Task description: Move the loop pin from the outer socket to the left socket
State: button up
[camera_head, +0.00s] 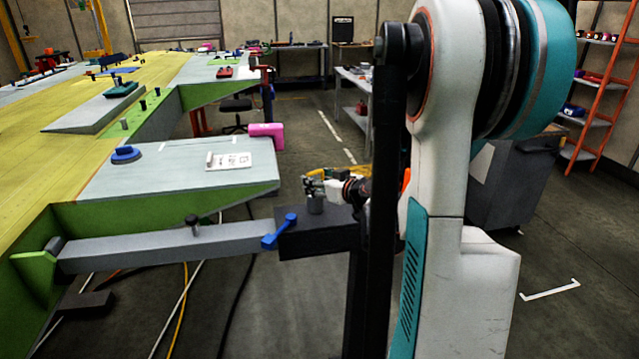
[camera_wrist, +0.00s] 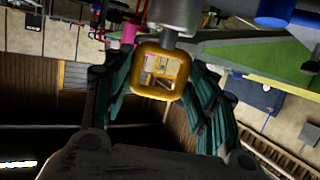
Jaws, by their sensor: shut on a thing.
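The loop pin's gold square-rounded loop (camera_wrist: 160,95) shows in the wrist view, between the dark ribbed fingers of my gripper (camera_wrist: 160,76). The fingers are shut on the loop from both sides. A grey cylinder (camera_wrist: 176,14) stands directly at the loop's far end; I cannot tell whether the pin's shank is inside it. In the head view my gripper (camera_head: 316,184) is at the grey upright socket (camera_head: 315,205) on the dark block at the bar's right end. A smaller dark upright fitting (camera_head: 192,224) stands on the grey bar to the left.
A blue lever (camera_head: 279,231) sits at the joint of the grey bar (camera_head: 150,247) and dark block (camera_head: 320,238). My arm blocks the right side.

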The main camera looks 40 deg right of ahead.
jog(key=shift+f, duration=0.1)
jog(key=shift+f+b, duration=0.25)
jog(key=shift+b, duration=0.1)
jog(key=o, duration=1.1)
jog(key=shift+o, duration=0.2)
jog(key=shift+r+p, duration=0.5)
jog(key=shift+r, duration=0.05)
jog(key=p+v, duration=0.2)
jog(key=v, duration=1)
jog(key=shift+f, duration=0.2)
